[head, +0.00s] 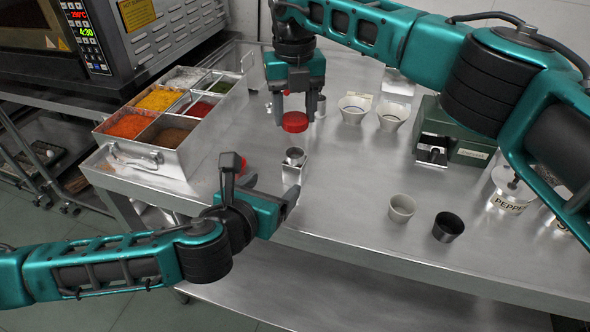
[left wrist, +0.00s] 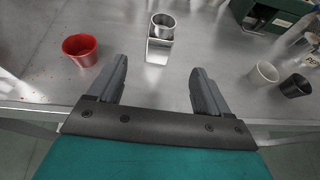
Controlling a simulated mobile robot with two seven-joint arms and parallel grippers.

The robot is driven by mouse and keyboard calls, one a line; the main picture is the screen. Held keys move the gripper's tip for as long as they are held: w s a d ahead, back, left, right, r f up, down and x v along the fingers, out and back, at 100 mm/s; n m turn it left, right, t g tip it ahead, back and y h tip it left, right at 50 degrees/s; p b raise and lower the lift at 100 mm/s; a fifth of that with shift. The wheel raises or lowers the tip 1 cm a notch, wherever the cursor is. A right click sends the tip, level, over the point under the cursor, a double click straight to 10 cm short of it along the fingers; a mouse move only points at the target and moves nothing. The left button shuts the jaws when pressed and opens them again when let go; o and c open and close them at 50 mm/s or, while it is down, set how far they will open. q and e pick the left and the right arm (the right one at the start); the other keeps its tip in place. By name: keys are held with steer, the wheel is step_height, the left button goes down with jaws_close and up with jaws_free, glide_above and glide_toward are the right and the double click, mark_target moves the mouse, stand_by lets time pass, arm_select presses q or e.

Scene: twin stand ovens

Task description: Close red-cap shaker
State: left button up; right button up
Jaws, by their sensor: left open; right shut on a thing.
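My right gripper (head: 296,108) is shut on a red cap (head: 295,122) and holds it in the air above the table. The shaker, a square metal body with a round open neck (head: 293,166), stands upright on the steel table, below and apart from the cap. It also shows in the left wrist view, where the shaker (left wrist: 159,48) is beyond my fingertips. My left gripper (head: 259,182) is open and empty at the table's front edge, close in front of the shaker; it also shows in the left wrist view (left wrist: 160,72).
A red cup (left wrist: 80,50) stands left of the shaker, mostly hidden by my left gripper in the head view. A spice tray (head: 178,160) is at the left. A pale cup (head: 401,208), a dark cup (head: 448,228) and a pepper jar (head: 508,198) stand to the right.

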mark_target(291, 169)
arm_select(q)
steer(key=x, duration=1.1)
steer(key=shift+w+d+f, duration=0.1)
steer(key=shift+w+d, duration=0.1)
steer(key=shift+w, duration=0.1)
jaws_close()
arm_select(e)
steer(key=shift+f, duration=2.55)
